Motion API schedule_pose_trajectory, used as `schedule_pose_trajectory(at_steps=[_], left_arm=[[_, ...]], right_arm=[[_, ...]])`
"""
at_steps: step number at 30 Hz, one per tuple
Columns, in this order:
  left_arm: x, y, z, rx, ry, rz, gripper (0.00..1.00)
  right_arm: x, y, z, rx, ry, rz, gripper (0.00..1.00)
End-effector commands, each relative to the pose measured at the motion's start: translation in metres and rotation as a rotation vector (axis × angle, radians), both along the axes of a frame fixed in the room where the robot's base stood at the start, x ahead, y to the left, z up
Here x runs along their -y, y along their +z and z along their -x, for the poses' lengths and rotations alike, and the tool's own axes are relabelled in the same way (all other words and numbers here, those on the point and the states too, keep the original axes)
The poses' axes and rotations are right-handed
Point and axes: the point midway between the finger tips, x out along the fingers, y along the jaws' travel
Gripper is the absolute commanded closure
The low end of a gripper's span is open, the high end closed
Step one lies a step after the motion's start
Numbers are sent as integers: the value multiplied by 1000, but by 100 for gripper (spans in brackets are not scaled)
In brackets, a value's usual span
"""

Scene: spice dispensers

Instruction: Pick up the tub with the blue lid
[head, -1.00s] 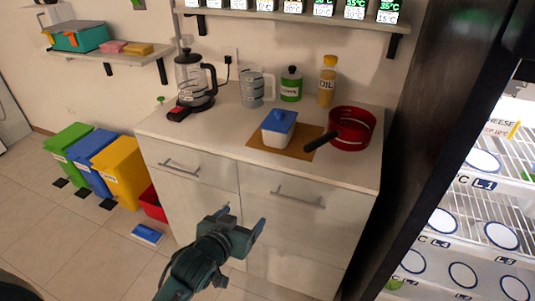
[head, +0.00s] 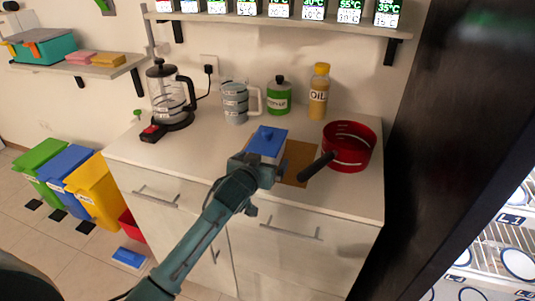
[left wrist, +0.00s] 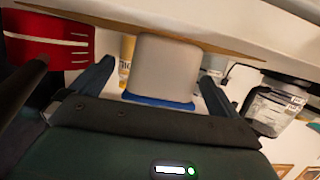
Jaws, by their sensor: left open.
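The tub with the blue lid (head: 267,141) stands on a brown board (head: 298,160) on the counter. My left gripper (head: 262,166) is right in front of it in the head view and hides its lower part. In the left wrist view, which looks upside down, the tub's white body (left wrist: 166,63) and blue rim lie between the two spread fingers of my left gripper (left wrist: 154,88). The fingers are open, one on each side of the tub, with gaps visible. My right gripper is not in view.
A red pan (head: 349,146) stands close right, its dark handle (head: 316,167) pointing towards the board. A measuring jug (head: 235,103), green canister (head: 279,97), oil bottle (head: 319,92) and coffee press (head: 170,96) stand behind. A dark fridge side (head: 450,120) borders the right.

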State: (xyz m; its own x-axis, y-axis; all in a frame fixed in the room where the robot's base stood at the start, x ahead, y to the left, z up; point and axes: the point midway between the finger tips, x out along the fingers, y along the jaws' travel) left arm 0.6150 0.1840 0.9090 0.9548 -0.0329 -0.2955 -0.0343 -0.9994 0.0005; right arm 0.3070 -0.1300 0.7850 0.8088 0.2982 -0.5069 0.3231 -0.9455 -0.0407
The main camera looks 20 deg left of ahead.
Motion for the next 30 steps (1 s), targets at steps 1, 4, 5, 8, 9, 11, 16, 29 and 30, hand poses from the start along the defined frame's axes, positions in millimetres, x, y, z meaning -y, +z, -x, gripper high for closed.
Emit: schedule_pose_trajectory(at_steps=[1,4,5,8,9,11,16,29,30], left_arm=[[-2,-2,-8,0,1,-1,0],[-5,-8,-21,1,1,-2,0],[-4,-10,-24,0,1,-1,0],[-3,-13,-34,0,0,0,0],[-3,-13,-36,1,0,0,0],[-3,-14,-38,0,0,0,0],[-3,-15,-39,0,0,0,0],[-3,-14,-38,0,0,0,29],[-3,-14,-38,0,0,0,33]], right_arm=[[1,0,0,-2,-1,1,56],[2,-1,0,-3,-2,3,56],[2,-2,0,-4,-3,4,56],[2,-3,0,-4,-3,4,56],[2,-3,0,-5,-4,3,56],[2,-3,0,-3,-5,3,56],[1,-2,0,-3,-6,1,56],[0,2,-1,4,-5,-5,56],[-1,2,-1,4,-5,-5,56]])
